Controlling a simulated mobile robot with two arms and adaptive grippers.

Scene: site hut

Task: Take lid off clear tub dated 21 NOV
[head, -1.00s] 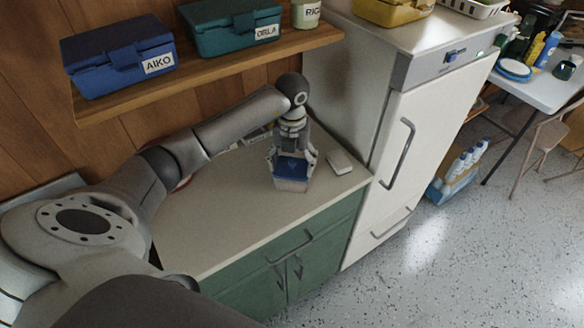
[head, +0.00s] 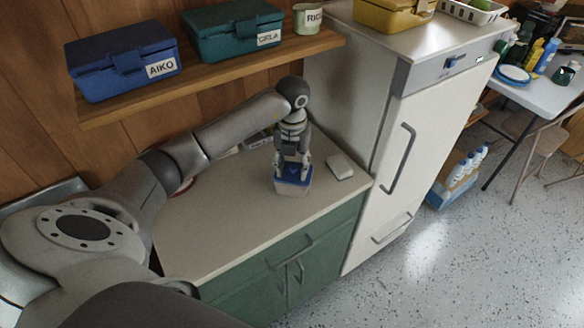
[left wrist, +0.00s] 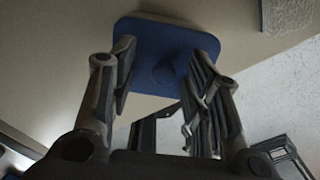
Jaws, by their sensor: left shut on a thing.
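A small tub (head: 292,189) with a pale see-through body stands upright on the worktop. No date can be read on it. Its flat blue lid (head: 302,180) is on top, and in the left wrist view the lid (left wrist: 160,30) shows as a rounded square with a round knob. My left gripper (head: 292,172) points down from above and is shut on the lid, its fingers on either side of the knob. The fingers hide part of the lid in the head view. My right gripper is in neither view.
A whitish flat block (head: 340,166) lies on the worktop (head: 225,220), just right of the tub. The white fridge (head: 400,150) rises to the right. A shelf (head: 210,72) with blue and teal boxes hangs above. The worktop's front left is clear.

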